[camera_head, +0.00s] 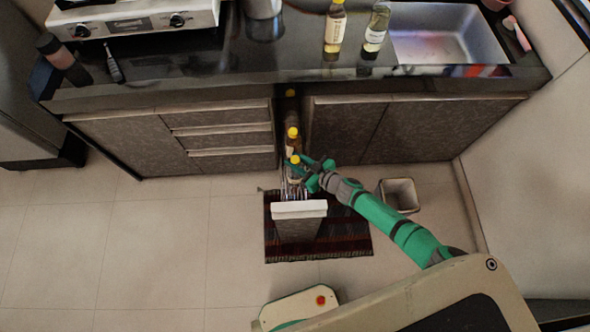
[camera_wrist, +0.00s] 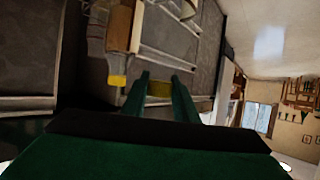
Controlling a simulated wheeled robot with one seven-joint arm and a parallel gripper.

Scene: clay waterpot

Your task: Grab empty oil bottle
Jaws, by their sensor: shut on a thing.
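Several yellow-capped bottles stand in a row in the narrow pulled-out rack under the counter. My gripper (camera_head: 303,166) reaches in from the right and is shut on the front bottle (camera_head: 294,172), near its yellow cap. A second bottle (camera_head: 292,143) stands just behind the held one. A bottle with a yellow cap (camera_wrist: 117,80) also shows left of the fingers in the wrist view. I cannot tell how full the bottles are.
The rack's front panel (camera_head: 299,210) stands out over a dark striped mat (camera_head: 345,238). A small bin (camera_head: 399,195) is on the floor to the right. Two bottles stand on the counter, one yellowish (camera_head: 335,28) and one clear (camera_head: 376,28), beside the sink (camera_head: 445,35). The left floor is clear.

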